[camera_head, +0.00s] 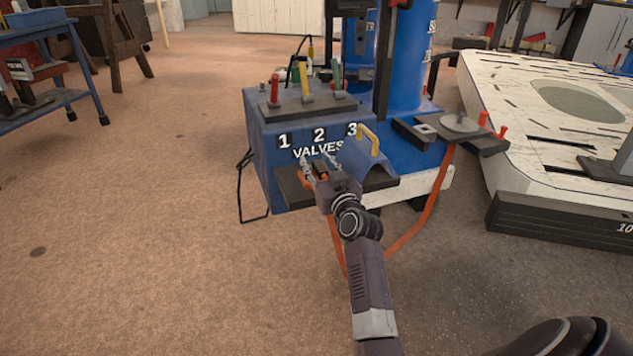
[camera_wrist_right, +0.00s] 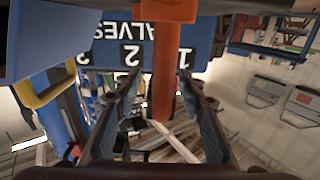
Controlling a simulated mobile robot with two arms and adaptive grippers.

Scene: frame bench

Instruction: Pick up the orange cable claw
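The orange cable claw shows in the right wrist view as an orange bar (camera_wrist_right: 165,65) running down from the top edge, between the fingers. In the head view only a small orange part (camera_head: 306,179) shows beside my right gripper (camera_head: 319,164), which hides the rest. My right gripper also shows in the wrist view (camera_wrist_right: 158,78). Its two fingers are spread, one on each side of the bar, with visible gaps. I see no firm contact. My left gripper is in neither view.
The blue valve box (camera_head: 268,155) with red, yellow and green levers stands just beyond the gripper. A dark ledge (camera_head: 290,187) and a yellow handle (camera_head: 369,139) are close by. An orange cable (camera_head: 428,215) hangs below. Open floor (camera_head: 130,220) lies left.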

